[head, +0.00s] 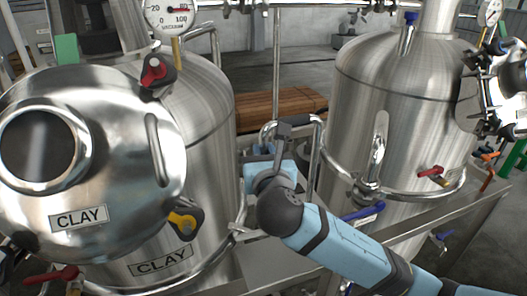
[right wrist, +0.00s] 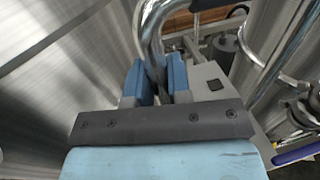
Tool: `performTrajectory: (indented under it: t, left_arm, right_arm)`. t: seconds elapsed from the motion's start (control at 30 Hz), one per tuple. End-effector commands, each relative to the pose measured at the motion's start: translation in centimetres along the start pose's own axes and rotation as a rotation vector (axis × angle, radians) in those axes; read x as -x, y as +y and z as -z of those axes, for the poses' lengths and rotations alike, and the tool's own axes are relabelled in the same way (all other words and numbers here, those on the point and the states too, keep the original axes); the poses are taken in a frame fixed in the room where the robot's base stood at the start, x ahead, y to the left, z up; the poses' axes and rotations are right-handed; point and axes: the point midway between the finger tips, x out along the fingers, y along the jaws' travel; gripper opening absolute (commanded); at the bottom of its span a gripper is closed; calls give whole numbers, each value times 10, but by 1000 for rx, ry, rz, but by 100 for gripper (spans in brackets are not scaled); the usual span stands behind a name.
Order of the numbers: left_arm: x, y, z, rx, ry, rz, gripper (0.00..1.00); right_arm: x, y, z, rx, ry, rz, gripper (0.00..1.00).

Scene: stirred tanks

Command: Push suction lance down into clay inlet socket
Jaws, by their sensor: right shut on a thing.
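The suction lance is a bent chrome pipe (head: 316,150) that arches up between the two tanks in the head view. In the right wrist view the lance (right wrist: 152,36) curves up from between my blue fingers and over to the right. My right gripper (right wrist: 157,82) is shut on one leg of this pipe; in the head view the gripper (head: 262,150) is partly hidden behind my own wrist. The clay tank (head: 205,110) stands at left, with CLAY labels. I cannot make out the clay inlet socket or the lance's lower end. My left gripper is not in view.
A round lid (head: 110,120) with a CLAY plate hangs open at left. A second steel tank (head: 385,90) stands at right, with a red-handled valve (head: 432,172) on its side. A steel frame rail (head: 440,215) runs below it. The gap between the tanks is narrow.

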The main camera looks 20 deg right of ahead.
Motion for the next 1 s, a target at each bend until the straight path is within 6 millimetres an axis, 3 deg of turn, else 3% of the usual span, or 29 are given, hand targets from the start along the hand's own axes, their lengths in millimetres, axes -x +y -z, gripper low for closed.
performTrajectory:
  t: [1.0]
  left_arm:
    - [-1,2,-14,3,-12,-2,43]
  right_arm:
    - [0,0,25,0,-1,0,0]
